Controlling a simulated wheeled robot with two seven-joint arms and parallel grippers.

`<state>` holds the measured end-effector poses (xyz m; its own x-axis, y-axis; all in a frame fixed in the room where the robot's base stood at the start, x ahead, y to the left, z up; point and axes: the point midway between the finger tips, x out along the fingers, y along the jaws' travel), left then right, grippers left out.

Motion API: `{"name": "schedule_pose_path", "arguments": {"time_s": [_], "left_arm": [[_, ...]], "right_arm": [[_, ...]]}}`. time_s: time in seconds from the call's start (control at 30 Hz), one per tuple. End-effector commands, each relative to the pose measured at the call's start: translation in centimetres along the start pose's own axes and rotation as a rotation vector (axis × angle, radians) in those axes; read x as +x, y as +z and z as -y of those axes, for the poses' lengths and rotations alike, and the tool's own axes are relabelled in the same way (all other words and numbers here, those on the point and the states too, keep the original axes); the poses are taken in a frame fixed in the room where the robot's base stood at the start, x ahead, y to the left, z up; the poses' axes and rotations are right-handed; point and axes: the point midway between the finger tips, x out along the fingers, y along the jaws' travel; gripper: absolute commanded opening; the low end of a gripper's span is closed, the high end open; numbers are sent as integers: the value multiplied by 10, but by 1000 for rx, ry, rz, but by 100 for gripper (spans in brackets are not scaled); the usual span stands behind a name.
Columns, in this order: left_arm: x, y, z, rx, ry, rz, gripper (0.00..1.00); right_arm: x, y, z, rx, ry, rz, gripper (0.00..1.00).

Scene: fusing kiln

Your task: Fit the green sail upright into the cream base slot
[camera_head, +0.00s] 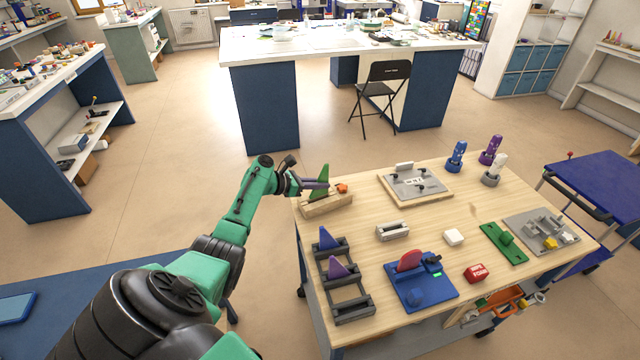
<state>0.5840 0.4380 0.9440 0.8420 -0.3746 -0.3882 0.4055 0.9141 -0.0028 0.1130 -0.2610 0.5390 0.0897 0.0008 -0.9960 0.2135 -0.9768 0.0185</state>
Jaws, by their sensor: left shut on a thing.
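The green sail (322,173) stands about upright at the far left corner of the wooden table. My left gripper (316,184) reaches in from the left and is shut on the green sail, across its middle. The cream base (326,207) is a long block lying right below the sail. The sail's lower edge is at the top of the base, but I cannot tell whether it is inside the slot or just above it. The slot itself is hidden by the sail and gripper. My right gripper is out of view.
An orange piece (342,188) is by the base's right end. A blue fixture (421,289) holds a red piece (408,260). A grey plate (414,187) lies to the right. Bare wood (368,212) separates them.

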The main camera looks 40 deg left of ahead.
Motion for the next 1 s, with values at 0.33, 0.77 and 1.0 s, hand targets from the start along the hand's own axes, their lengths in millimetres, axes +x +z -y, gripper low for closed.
{"name": "schedule_pose_path", "arguments": {"time_s": [0.33,0.77,1.0], "left_arm": [[-1,2,0,1,0,2,0],[-1,1,-1,1,1,1,0],[-1,1,-1,1,1,1,0]], "right_arm": [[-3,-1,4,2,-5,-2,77],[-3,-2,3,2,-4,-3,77],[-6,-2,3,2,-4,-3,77]]}}
